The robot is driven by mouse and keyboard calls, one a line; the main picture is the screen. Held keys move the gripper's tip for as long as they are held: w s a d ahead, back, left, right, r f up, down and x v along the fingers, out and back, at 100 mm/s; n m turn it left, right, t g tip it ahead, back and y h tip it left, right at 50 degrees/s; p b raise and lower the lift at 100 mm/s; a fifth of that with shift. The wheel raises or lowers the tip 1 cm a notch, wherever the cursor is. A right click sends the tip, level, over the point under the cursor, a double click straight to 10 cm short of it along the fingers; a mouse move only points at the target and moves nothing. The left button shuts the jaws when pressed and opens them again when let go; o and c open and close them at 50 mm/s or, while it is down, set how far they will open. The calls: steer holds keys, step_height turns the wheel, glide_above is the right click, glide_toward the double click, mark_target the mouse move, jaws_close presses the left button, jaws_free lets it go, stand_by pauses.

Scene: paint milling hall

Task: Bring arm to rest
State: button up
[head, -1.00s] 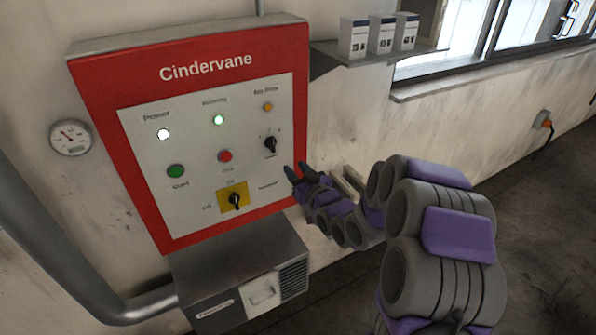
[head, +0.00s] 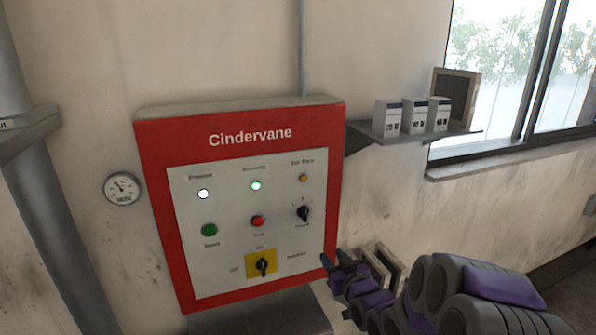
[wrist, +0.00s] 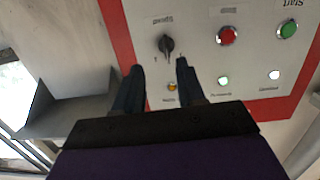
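My gripper (head: 335,257) is in front of the lower right edge of the red "Cindervane" control panel (head: 157,200) in the head view. In the wrist view my gripper's two dark fingers (wrist: 157,82) are spread apart, with nothing between them but the panel behind. It is open and empty. The wrist view shows the panel (wrist: 120,35) upside down, with a black rotary knob (wrist: 167,46) beyond the fingers. Whether the fingertips touch the panel cannot be told; they look clear of it. My arm lies bent at the lower right of the head view.
The panel carries a green button (head: 209,230), a red button (head: 258,221) and a yellow-plated switch (head: 262,265). White and green lamps are lit. A gauge (head: 122,188) and pipe (head: 50,220) are left.

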steer(key=s+d+f+m+g+h+b, duration=0.1)
steer(key=s+f+g+h+b, duration=0.2)
steer(key=s, duration=0.8)
steer(key=s+d+f+m+g+h+b, duration=0.1)
steer(key=s+d+f+g+b, duration=0.15)
steer(key=s+g, duration=0.6)
steer(key=s+d+f+m+g+h+b, duration=0.1)
steer(key=s+f+g+b, duration=0.2)
steer(key=s, duration=1.1)
steer(key=s+a+f+g+b, duration=0.1)
steer(key=s+a+g, duration=0.1)
steer(key=s, duration=1.2)
steer(key=shift+s+a+m+g+b, duration=0.3)
steer(key=shift+s+a+g+b, duration=0.1)
steer(key=shift+g, duration=0.15)
steer(key=shift+w, duration=0.1)
